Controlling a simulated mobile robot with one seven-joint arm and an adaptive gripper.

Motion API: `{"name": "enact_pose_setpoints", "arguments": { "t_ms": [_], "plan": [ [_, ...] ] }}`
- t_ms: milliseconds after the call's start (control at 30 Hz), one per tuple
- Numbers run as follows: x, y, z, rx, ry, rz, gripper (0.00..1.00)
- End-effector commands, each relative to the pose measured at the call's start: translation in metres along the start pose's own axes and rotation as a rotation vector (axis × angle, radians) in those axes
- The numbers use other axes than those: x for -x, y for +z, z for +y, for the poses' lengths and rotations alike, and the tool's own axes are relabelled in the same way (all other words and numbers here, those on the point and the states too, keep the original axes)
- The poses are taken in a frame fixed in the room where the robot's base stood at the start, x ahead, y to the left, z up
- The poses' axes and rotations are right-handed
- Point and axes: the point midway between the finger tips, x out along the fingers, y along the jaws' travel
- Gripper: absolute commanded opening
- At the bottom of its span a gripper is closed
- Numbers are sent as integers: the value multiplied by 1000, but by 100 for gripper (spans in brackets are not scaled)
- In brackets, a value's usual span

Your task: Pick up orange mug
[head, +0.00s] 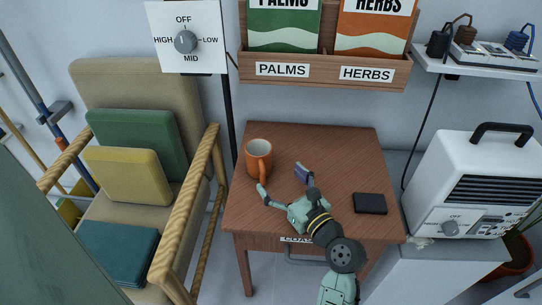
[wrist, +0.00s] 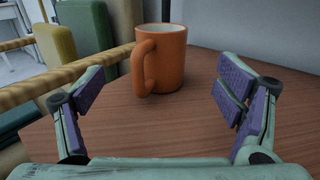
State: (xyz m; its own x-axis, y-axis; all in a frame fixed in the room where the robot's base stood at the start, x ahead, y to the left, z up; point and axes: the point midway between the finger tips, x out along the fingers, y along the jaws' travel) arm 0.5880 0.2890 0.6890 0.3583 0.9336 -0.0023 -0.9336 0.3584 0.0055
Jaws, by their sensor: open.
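The orange mug (head: 258,157) stands upright on the brown wooden table (head: 335,150), near its left side. In the wrist view the mug (wrist: 165,65) is ahead of the fingers, slightly left of the middle of the gap, with its handle toward me. Its pale inside shows at the rim. My gripper (head: 283,181) is open and empty, to the right and in front of the mug in the head view. In the wrist view the two purple-padded fingers of my gripper (wrist: 157,92) are wide apart, and the mug is beyond them, not between the pads.
A black flat object (head: 370,203) lies on the table at right. A chair with cushions (head: 138,130) and a rope-wrapped armrest (head: 190,215) borders the table's left. A white heater (head: 475,185) stands at right. A wooden rack (head: 325,70) hangs on the wall above the table.

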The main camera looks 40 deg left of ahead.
Motion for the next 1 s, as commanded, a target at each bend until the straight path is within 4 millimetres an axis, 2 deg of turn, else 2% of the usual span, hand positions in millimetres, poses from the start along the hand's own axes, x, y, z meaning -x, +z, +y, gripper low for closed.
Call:
{"name": "enact_pose_setpoints", "arguments": {
  "t_ms": [200,467,700,800,1000],
  "plan": [
    [-36,2,1,2,4,-2,86],
    [-58,1,0,3,3,-2,86],
    [-94,0,-3,3,3,-3,86],
    [-100,0,-4,5,0,-3,86],
    [-101,-1,-4,4,-1,-2,86]
  ]
}}
